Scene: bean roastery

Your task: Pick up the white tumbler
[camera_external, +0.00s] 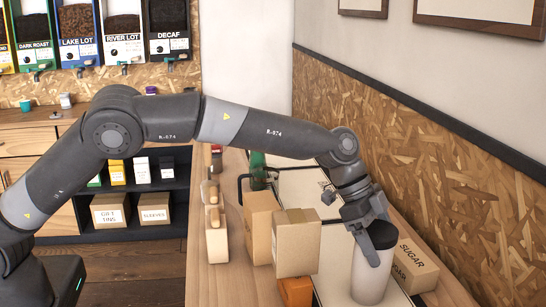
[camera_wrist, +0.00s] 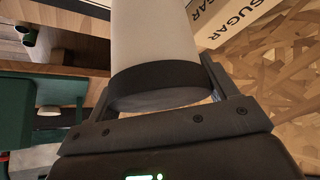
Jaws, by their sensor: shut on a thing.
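The white tumbler (camera_external: 368,278) is upright with a dark lid, at the right part of the counter in the external view. My gripper (camera_external: 370,232) reaches down from above and is shut on the tumbler near its lid. In the wrist view the tumbler's pale body (camera_wrist: 152,35) and dark band (camera_wrist: 155,85) lie between the two fingers of my gripper (camera_wrist: 160,88). Whether the tumbler's base touches the surface below cannot be told.
A box marked SUGAR (camera_external: 414,264) stands just right of the tumbler. Tan packages (camera_external: 297,243) and an orange box (camera_external: 295,291) stand to its left. The chipboard wall (camera_external: 440,200) runs along the right. The counter's left strip (camera_external: 235,285) is bare near the front.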

